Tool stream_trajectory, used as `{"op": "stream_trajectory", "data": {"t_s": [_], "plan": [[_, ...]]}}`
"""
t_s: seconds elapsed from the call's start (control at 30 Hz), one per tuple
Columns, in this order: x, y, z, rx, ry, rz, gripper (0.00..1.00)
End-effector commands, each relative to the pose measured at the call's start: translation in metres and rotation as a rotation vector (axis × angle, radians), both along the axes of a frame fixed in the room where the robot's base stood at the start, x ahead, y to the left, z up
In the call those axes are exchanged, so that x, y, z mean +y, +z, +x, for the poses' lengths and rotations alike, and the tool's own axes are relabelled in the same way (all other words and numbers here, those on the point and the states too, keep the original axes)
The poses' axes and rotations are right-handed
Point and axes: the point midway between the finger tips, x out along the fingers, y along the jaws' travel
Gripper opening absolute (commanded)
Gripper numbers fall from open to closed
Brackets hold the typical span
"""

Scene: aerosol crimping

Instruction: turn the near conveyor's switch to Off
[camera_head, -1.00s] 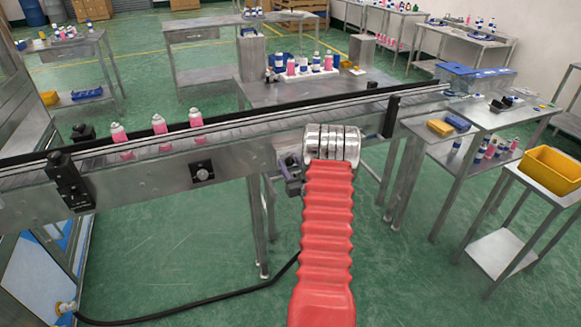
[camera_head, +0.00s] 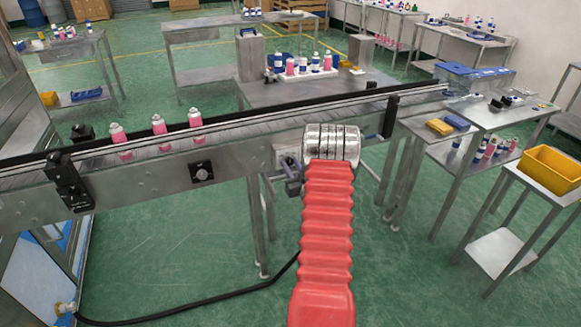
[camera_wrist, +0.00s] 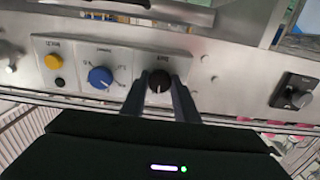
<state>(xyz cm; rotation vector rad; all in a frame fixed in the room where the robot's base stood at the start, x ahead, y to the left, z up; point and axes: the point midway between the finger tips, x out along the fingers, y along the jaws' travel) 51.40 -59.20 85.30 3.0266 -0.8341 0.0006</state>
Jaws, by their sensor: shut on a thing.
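The near conveyor (camera_head: 240,157) runs across the head view. A light control panel (camera_wrist: 130,65) on its side fills the upper wrist view, with a yellow button (camera_wrist: 53,61), a small dark button (camera_wrist: 59,81), a blue knob (camera_wrist: 100,76) and a black knob (camera_wrist: 159,82). Its lettering is too small to read. My gripper (camera_wrist: 160,88) is shut on the black knob, one finger on each side. A separate dark plate with a grey knob (camera_head: 202,171) is on the conveyor side; it also shows right in the wrist view (camera_wrist: 297,91). In the head view my gripper (camera_head: 291,172) is partly hidden.
Several pink-and-white cans (camera_head: 159,126) stand on the conveyor at left. A black sensor bracket (camera_head: 68,180) juts from its side. A yellow bin (camera_head: 551,169) sits on a stand at right. A black cable (camera_head: 190,317) crosses the floor.

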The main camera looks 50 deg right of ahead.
Motion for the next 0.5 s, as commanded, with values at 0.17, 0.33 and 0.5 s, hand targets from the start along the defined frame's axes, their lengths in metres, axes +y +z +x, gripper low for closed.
{"op": "stream_trajectory", "data": {"t_s": [0.17,0.33,0.5], "plan": [[0.0017,-0.0005,0.0042,0.015,0.009,-0.024,0.05],[0.0016,-0.0004,0.0048,0.049,0.010,-0.079,0.05],[0.0016,-0.0003,0.0051,0.102,0.011,-0.171,0.05]]}}
